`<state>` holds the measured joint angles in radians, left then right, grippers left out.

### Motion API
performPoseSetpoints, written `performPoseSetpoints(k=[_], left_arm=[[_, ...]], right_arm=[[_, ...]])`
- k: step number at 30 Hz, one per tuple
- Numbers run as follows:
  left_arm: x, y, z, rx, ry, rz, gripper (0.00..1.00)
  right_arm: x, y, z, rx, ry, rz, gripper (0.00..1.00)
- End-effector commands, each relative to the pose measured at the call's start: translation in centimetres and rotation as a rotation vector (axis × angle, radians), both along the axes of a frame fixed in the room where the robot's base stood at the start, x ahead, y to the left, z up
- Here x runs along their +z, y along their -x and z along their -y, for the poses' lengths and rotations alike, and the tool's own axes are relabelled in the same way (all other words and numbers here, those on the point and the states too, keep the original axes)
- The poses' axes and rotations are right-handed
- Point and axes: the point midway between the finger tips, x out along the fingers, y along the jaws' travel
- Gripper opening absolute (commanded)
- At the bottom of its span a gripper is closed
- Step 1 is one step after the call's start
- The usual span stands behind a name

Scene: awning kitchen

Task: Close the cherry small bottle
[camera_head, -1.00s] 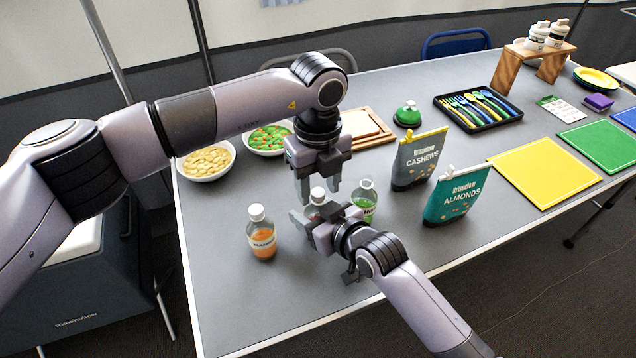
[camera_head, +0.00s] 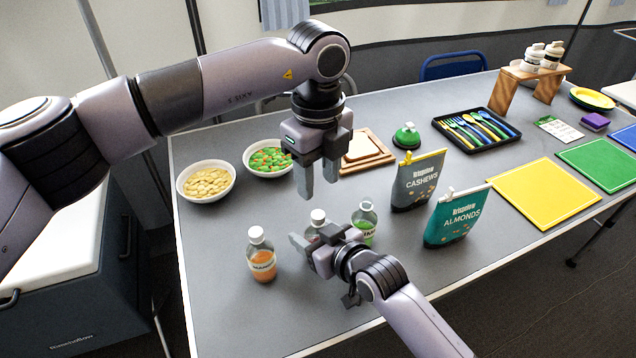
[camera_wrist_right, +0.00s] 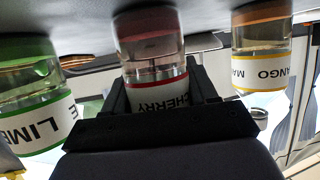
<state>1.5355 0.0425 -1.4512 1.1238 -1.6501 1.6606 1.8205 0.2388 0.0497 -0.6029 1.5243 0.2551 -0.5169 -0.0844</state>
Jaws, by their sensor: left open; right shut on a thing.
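The cherry small bottle (camera_wrist_right: 152,62) stands between the fingers of my right gripper (camera_wrist_right: 160,100), which is shut on its body. In the head view its white cap (camera_head: 318,216) sits on top, and my right gripper (camera_head: 318,252) hides most of the body. My left gripper (camera_head: 319,190) is open and empty, pointing down above the cap with a clear gap. The wrist view appears upside down and does not show the cap.
A mango bottle (camera_head: 262,262) with a white cap stands to the left, and a lime bottle (camera_head: 366,218) to the right, both close by. Cashew (camera_head: 416,185) and almond (camera_head: 456,220) bags stand farther right. Two bowls (camera_head: 207,196) (camera_head: 256,170) are behind.

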Motion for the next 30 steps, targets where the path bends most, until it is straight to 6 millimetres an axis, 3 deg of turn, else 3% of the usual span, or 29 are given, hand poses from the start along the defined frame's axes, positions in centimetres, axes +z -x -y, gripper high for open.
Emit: performPoseSetpoints(k=[14, 30], left_arm=[[0.2, 0.0, -0.1, 0.042, -0.002, -0.001, 0.46], [-6.8, 0.1, 0.0, 0.042, -0.002, -0.003, 0.46]], right_arm=[[0.0, 0.0, 0.0, 0.0, -0.001, 0.001, 0.0], [0.1, 0.0, 0.0, 0.0, -0.001, 0.001, 0.0]])
